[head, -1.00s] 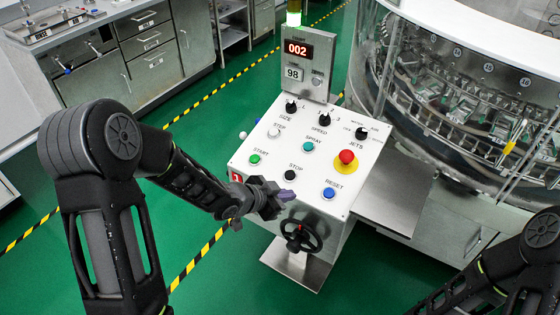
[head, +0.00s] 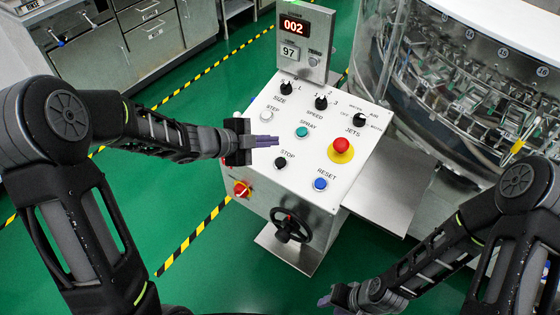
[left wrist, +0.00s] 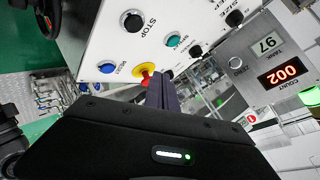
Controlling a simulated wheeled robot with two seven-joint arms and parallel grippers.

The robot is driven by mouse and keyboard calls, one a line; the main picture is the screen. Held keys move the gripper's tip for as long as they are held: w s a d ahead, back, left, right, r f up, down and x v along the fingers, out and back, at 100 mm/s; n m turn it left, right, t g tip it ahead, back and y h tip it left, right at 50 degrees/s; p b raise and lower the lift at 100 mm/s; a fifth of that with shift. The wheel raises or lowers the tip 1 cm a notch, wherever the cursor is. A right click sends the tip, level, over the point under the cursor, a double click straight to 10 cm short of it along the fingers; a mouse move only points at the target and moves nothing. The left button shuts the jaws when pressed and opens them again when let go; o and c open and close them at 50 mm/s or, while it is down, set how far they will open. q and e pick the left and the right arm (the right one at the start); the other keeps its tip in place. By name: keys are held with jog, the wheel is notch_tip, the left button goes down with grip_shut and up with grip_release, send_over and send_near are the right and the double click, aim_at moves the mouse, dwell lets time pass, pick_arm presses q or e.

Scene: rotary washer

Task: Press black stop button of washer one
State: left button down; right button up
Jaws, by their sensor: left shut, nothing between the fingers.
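The black stop button (head: 280,162), labelled STOP, is on the sloped white control panel (head: 262,130) near its front edge. It also shows in the left wrist view (left wrist: 132,21), unobstructed. My left gripper (head: 276,141) is shut and empty, with its purple-grey fingers over the panel just above the stop button in the picture. The fingers look apart from the button. In the left wrist view its fingers (left wrist: 163,92) point toward the panel. The green START button is hidden behind the left gripper. My right gripper (head: 326,299) is low at the bottom; its jaws are too small to judge.
Near the stop button are the blue RESET button (head: 320,184), a teal SPRAY button (head: 302,132) and a red mushroom button (head: 341,146). A black handwheel (head: 290,226) and a red switch (head: 241,189) are on the front. The glass washer drum (head: 450,90) stands right.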

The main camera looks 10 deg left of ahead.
pick_arm(q)
jog(key=b, duration=0.7)
send_over(280, 162)
jog(key=s+a, duration=0.1)
jog(key=s, duration=0.1)
notch_tip(280, 162, down, 7)
jog(key=shift+s+a+r, duration=0.1)
jog(key=shift+a, duration=0.05)
jog(key=shift+w+f+b, duration=0.3)
jog(key=shift+f, duration=0.45)
jog(key=shift+f, duration=0.1)
dwell(0.5)
jog(key=shift+w+f, duration=0.1)
jog(key=shift+f, duration=0.2)
jog(key=shift+w+f+b, duration=0.1)
jog(key=shift+f+b, duration=0.3)
jog(key=shift+b, duration=0.1)
dwell(0.5)
jog(key=shift+r, duration=0.1)
dwell(0.3)
jog(key=shift+s+r+p, duration=0.2)
jog(key=shift+r+p, duration=0.5)
jog(key=shift+p, duration=0.15)
